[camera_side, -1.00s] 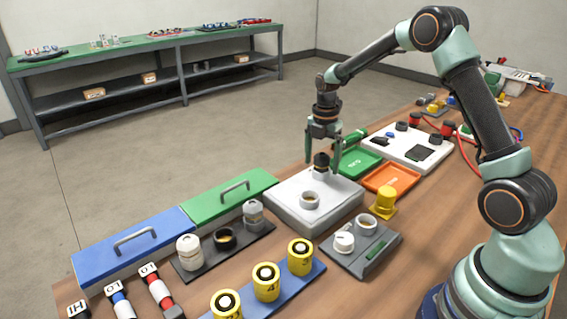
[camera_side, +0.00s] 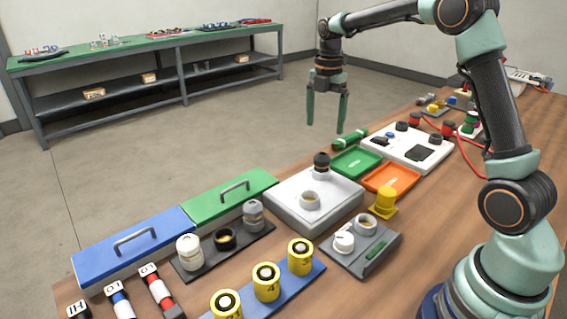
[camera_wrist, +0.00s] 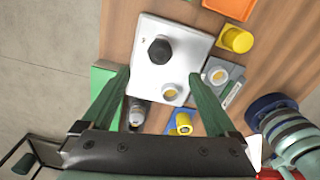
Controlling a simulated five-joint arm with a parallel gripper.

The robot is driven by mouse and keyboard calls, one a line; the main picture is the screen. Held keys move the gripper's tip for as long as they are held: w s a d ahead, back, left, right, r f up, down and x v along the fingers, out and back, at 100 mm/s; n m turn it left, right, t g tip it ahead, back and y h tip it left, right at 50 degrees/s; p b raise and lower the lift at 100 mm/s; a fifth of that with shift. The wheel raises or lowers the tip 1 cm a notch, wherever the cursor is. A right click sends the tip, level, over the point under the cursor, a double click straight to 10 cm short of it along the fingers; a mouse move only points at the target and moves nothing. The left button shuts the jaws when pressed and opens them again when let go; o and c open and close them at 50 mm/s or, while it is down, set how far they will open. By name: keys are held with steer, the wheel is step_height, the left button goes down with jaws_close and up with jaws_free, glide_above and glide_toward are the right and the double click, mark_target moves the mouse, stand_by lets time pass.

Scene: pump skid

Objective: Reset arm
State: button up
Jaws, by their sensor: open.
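My gripper (camera_side: 326,112) is raised in the air above the far side of the white block, with its green fingers apart and nothing between them. In the wrist view my gripper (camera_wrist: 165,85) also shows open, its fingers spread over the bench below. The white block (camera_side: 285,197) sits on the wooden bench. It carries a black-topped knob (camera_side: 321,163) and a pale ring-shaped socket (camera_side: 310,200). In the wrist view the black knob (camera_wrist: 160,50) stands on the block, clear of the fingers.
A green tray (camera_side: 357,163) and an orange tray (camera_side: 392,180) lie beside the block. Blue (camera_side: 130,247) and green (camera_side: 229,197) lidded boxes line the left edge. Yellow cylinders (camera_side: 266,282) stand in front. A white panel (camera_side: 408,147) lies farther back. Space around the raised gripper is free.

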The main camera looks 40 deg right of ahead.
steer(key=s+a+r+m+t, duration=0.3)
steer(key=s+a+r+m, duration=0.45)
steer(key=s+m, duration=0.2)
steer(key=s+a+f+m+t, duration=0.25)
steer(key=s+a+m, duration=0.25)
steer(key=s+m, duration=0.5)
steer(key=n+g, duration=0.6)
steer(key=n, duration=1.4)
glide_above(323, 153)
steer(key=shift+m+t, duration=0.25)
step_height(323, 153, down, 6)
steer(key=shift+a+r, duration=0.1)
steer(key=shift+r, duration=0.05)
step_height(323, 153, down, 11)
steer(key=shift+f, duration=0.15)
